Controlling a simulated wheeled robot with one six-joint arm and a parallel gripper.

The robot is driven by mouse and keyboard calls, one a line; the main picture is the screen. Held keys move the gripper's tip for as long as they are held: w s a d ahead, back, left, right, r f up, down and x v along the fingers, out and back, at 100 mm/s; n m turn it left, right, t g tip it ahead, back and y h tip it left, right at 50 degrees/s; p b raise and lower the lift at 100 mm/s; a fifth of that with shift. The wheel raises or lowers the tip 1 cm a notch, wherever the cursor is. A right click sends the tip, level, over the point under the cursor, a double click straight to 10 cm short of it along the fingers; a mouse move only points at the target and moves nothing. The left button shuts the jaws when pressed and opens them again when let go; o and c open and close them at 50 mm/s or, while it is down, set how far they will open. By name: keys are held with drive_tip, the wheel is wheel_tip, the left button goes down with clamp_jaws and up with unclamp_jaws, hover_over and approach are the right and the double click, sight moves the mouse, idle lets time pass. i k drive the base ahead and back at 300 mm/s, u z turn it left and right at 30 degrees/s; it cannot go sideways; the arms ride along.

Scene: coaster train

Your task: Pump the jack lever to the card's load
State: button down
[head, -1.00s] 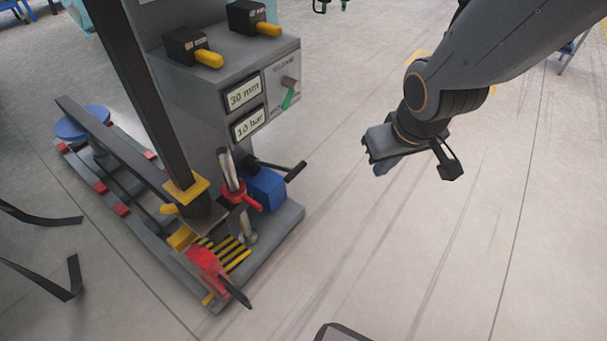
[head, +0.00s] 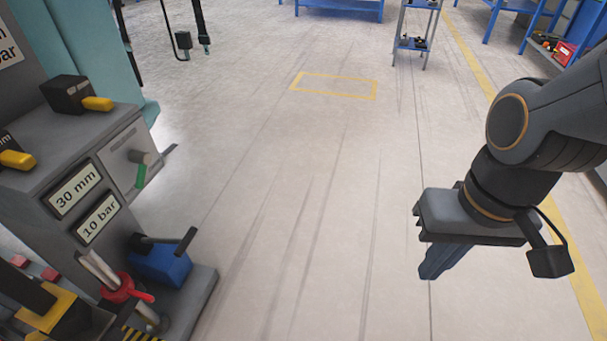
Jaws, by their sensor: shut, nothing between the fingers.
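The grey jack station (head: 105,165) stands at the left of the head view, cut off by the left edge. Its two displays read 30 mm (head: 75,189) and 10 bar (head: 98,217). A black lever (head: 168,240) sticks out to the right above a blue block (head: 162,264) at its foot. A metal rod (head: 98,270) with a red collar (head: 117,288) stands in front; which part is the jack lever I cannot tell for sure. A card at the upper left is cut off, ending in "bar" (head: 8,50). My gripper (head: 436,276) is shut and empty over open floor, well right of the station.
Yellow-handled switches (head: 97,104) and a knob with a green tab (head: 140,174) are on the station. Floor between station and gripper is clear. A yellow floor rectangle (head: 334,86), a small shelf cart (head: 413,42) and blue benches (head: 340,8) lie farther back.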

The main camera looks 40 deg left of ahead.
sight(183, 244)
drive_tip(key=z, duration=0.25)
drive_tip(key=k, duration=0.85)
drive_tip(key=u, duration=1.2)
drive_tip(key=i, duration=0.5)
drive_tip(key=z, duration=0.05)
